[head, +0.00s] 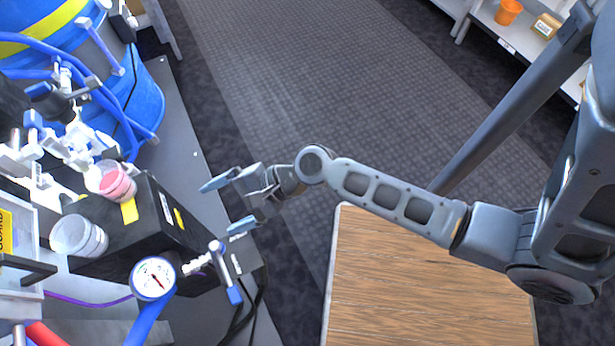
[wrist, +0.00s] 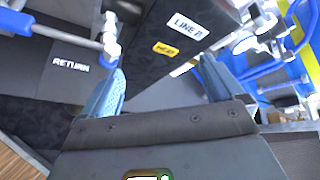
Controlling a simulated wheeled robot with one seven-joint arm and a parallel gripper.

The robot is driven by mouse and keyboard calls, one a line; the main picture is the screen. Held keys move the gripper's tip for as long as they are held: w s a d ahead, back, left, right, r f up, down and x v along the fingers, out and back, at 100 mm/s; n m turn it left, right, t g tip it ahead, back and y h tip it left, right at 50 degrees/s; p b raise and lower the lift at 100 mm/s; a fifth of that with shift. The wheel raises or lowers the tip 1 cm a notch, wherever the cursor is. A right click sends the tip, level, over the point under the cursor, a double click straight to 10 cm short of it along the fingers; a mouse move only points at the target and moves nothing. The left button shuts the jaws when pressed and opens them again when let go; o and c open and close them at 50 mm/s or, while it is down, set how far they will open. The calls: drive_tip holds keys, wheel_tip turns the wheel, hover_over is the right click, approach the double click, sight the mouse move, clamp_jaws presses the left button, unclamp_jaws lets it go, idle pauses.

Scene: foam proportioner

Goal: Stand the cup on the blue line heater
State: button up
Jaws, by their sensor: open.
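A black box (head: 150,225) with a white label and yellow tags stands on the left; in the wrist view its label reads LINE B or similar (wrist: 190,25). It looks like the line heater. A white, translucent cup (head: 78,237) stands at the box's left end. A cup with pink contents (head: 117,185) is at the box's far edge, with another pale cup partly behind it. I cannot tell which cup is meant. My gripper (head: 222,208) is open and empty, to the right of the box and apart from it. Its fingers also show in the wrist view (wrist: 160,86).
A pressure gauge (head: 153,278) with valve and blue hose stands at the box's near side. White fittings (head: 65,140) and blue drums (head: 145,105) crowd the far left. A wooden tabletop (head: 425,285) lies below my arm. The floor (head: 270,80) beyond is clear.

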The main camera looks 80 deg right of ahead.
drive_tip(key=s+r+n+h, duration=0.45)
drive_tip(key=s+n, duration=0.55)
drive_tip(key=s, duration=0.3)
drive_tip(key=s+a+r+n+t, duration=0.1)
drive_tip(key=s+r+n, duration=0.2)
drive_tip(key=r+n, duration=0.3)
drive_tip(key=s+a+r+n+t, duration=0.1)
drive_tip(key=s+r+n+t, duration=0.1)
drive_tip(key=r+n, duration=0.4)
wheel_tip(320, 180, up, 3)
drive_tip(key=shift+s+r+n, duration=0.15)
drive_tip(key=shift+s+n, duration=0.25)
drive_tip(key=shift+s, duration=0.45)
drive_tip(key=shift+a, duration=0.1)
wheel_tip(320, 180, up, 3)
drive_tip(key=p, duration=0.3)
